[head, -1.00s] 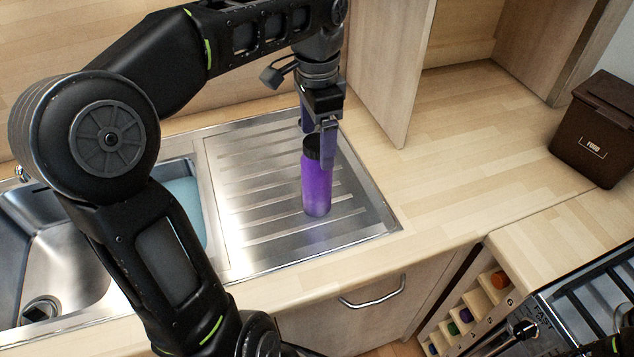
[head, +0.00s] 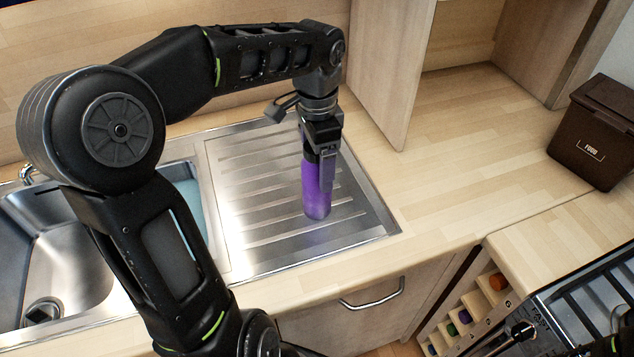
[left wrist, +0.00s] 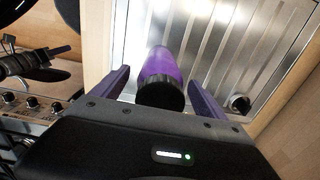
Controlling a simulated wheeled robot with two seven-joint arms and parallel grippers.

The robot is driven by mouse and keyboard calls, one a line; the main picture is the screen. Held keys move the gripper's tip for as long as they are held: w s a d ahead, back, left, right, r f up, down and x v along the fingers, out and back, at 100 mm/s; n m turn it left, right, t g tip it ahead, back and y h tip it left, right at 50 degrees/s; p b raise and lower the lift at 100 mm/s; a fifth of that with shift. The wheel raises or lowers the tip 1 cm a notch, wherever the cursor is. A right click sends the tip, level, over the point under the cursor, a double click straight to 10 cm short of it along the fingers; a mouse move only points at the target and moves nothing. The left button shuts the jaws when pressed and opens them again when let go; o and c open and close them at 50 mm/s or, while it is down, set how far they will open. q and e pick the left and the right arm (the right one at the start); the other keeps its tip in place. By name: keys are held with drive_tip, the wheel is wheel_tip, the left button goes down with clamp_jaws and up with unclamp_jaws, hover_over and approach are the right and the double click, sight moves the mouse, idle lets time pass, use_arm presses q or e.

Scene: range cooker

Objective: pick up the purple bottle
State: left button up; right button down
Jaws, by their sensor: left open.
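The purple bottle (head: 317,195) with a black cap stands upright on the ribbed metal drainboard (head: 260,200). My left gripper (head: 321,170) is at its upper part, pointing down, with its jaws open. In the left wrist view the bottle (left wrist: 161,70) shows between the two purple fingers of the gripper (left wrist: 160,88), with a gap on each side. Its cap faces the camera. In the head view the gripper hides the cap and part of the bottle's upper side. My right gripper cannot be made out.
The sink basin (head: 70,265) lies left of the drainboard. A wooden panel (head: 392,70) stands behind and to the right of it. A brown food bin (head: 595,135) is on the worktop (head: 470,150) at right, which is otherwise clear. The cooker (head: 585,310) is at lower right.

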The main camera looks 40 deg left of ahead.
use_arm(q)
drive_tip(key=shift+c, duration=0.5)
clamp_jaws()
idle(0.4)
